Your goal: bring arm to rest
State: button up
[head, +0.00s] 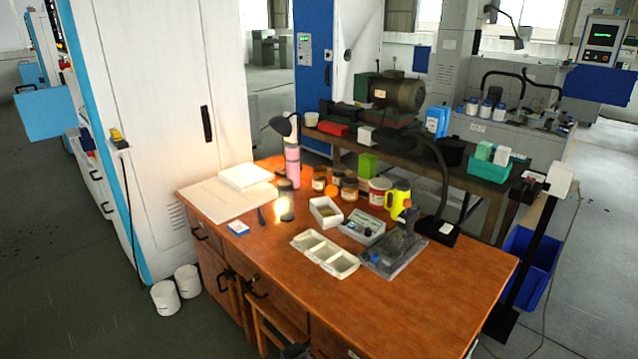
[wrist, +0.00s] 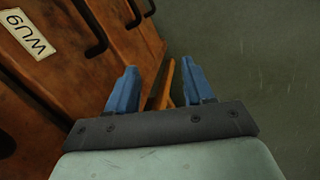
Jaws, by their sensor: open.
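My gripper (wrist: 160,82) shows in the wrist view, with its two blue fingers spread apart and nothing held between them. It is beside the drawer fronts (wrist: 62,62) of the wooden desk, low over the grey floor (wrist: 250,60). An orange wooden bar (wrist: 165,84) shows behind the gap between the fingers; I cannot tell how far off it is. In the head view a small dark shape is cut off at the bottom edge by the desk; I cannot tell whether it is my gripper.
The desk (head: 420,308) carries a white three-part tray (head: 325,253), jars, a lit lamp (head: 283,126) and a yellow bottle (head: 398,199). A wooden stool (head: 272,318) stands at its front. Two white bins (head: 165,298) stand on the floor at left. The desk's front right is bare.

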jog(key=s+d+f+m+g, duration=0.2)
jog(key=s+d, duration=0.4)
jog(key=s, duration=0.4)
jog(key=s+d+f+m+g+y, duration=0.1)
jog(key=s+d+f+m+g, duration=0.1)
jog(key=s+d, duration=0.5)
jog(key=s+d+f+m+g+y, duration=0.1)
jog(key=s+d, duration=0.6)
jog(key=s, duration=0.7)
notch_tip(320, 180, down, 3)
jog(key=m+g, duration=0.1)
jog(key=g, duration=0.1)
jog(key=shift+s+g, duration=0.2)
jog(key=shift+g, duration=0.1)
